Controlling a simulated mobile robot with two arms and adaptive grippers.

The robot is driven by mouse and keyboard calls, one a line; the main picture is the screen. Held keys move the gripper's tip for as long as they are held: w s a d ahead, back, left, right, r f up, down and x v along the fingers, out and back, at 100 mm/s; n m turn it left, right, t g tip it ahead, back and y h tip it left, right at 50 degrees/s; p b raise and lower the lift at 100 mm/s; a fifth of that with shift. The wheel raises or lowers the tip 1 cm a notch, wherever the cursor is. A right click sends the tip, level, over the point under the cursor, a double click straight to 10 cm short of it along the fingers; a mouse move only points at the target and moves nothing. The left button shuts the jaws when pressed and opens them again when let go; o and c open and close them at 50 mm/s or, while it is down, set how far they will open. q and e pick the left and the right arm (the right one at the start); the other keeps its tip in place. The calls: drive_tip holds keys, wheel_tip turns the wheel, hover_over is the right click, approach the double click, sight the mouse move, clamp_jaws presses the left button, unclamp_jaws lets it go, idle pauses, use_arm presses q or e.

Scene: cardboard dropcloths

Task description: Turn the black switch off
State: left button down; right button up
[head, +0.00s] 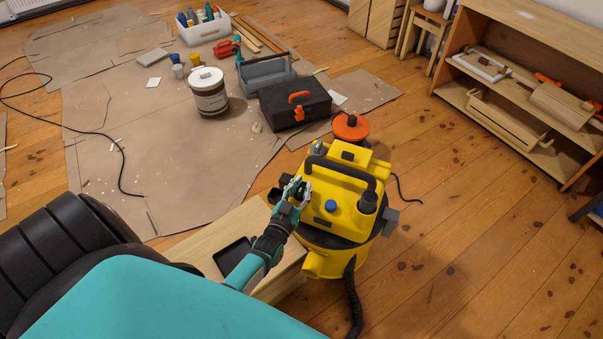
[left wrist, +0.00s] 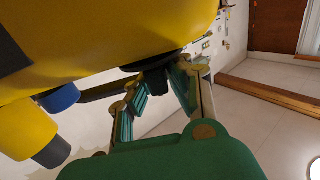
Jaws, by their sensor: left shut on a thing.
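A yellow shop vacuum (head: 340,190) with a black carrying handle stands on the wooden floor. My left gripper (head: 297,190) is at the left side of its yellow top, partly covering that spot. In the left wrist view, the fingers (left wrist: 156,85) stand on both sides of a small black switch (left wrist: 152,78) on the vacuum's yellow body (left wrist: 130,30), and the gripper is shut on it. The switch's exact position is hard to tell because the fingers hide much of it. A blue knob (head: 331,206) on the vacuum also shows in the left wrist view (left wrist: 60,97). My right gripper is not in view.
A low wooden bench (head: 220,230) with a black tray stands left of the vacuum. A black hose (head: 352,300) hangs at its front. The floor to the right is clear.

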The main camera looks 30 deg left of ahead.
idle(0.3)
use_arm(q)
drive_tip(key=c, duration=1.3)
unclamp_jaws()
drive_tip(key=s, duration=0.4)
drive_tip(key=s+d, duration=0.1)
drive_tip(key=s, duration=0.3)
drive_tip(key=s+d, duration=0.1)
drive_tip(key=s, duration=0.2)
drive_tip(key=shift+s+d, duration=0.15)
drive_tip(key=shift+s, duration=0.25)
